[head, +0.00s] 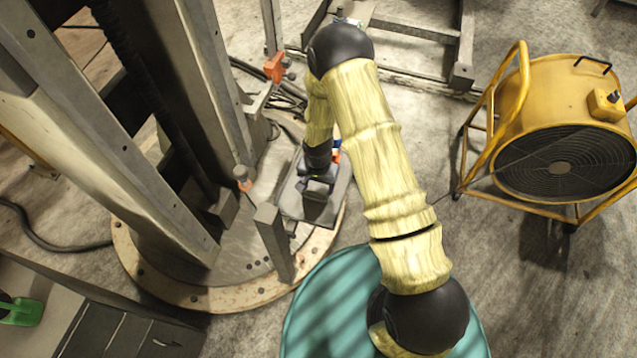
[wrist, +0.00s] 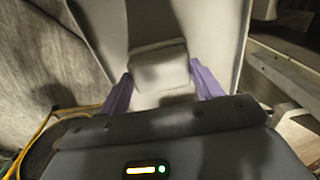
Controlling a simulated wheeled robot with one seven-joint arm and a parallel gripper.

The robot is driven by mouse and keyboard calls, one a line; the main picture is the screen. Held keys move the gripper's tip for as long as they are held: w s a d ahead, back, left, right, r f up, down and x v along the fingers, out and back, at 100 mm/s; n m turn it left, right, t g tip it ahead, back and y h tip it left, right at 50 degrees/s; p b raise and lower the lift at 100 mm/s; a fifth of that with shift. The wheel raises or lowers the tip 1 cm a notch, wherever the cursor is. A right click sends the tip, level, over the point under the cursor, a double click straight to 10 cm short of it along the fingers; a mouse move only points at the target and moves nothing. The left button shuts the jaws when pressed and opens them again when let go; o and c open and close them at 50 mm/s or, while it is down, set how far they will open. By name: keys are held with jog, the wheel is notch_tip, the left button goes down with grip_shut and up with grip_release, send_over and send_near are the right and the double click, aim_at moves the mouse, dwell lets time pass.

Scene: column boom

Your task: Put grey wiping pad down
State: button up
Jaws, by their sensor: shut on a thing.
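The grey wiping pad (wrist: 158,66) shows in the wrist view as a pale grey block between the two purple fingers of my gripper (wrist: 161,78). The fingers are shut on its sides. In the head view my gripper (head: 318,184) points down at the column's foot, with the pad (head: 315,209) as a small dark grey block at its tip. A flat grey plate (head: 341,192) lies behind and below the pad; it fills much of the wrist view (wrist: 220,32). I cannot tell whether pad and plate touch.
The steel column (head: 190,90) rises close left of my gripper on a round base flange (head: 150,280). A short upright post (head: 272,240) stands just in front. A teal drum (head: 325,310) is below my arm. A yellow fan (head: 560,130) stands right on open floor.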

aim_at(318, 187)
jog(key=o, duration=0.9)
jog(key=shift+f, duration=0.25)
notch_tip(318, 187, up, 18)
jog(key=b, duration=0.3)
jog(key=shift+a+f, duration=0.15)
jog(key=shift+f, duration=0.1)
jog(key=shift+s, duration=0.1)
jog(key=s+d+r+n+t, duration=0.1)
jog(key=s+d+r, duration=0.2)
jog(key=s+d, duration=0.1)
jog(key=s+d+r+n, duration=0.1)
jog(key=s+d+r, duration=0.3)
jog(key=d, duration=0.1)
jog(key=s+d+r+n+t, duration=0.1)
jog(key=s+d+r+n, duration=0.1)
jog(key=s+d+r, duration=0.2)
jog(key=shift+s+d+t, duration=0.2)
jog(key=shift+d+t, duration=0.1)
jog(key=shift+d, duration=0.15)
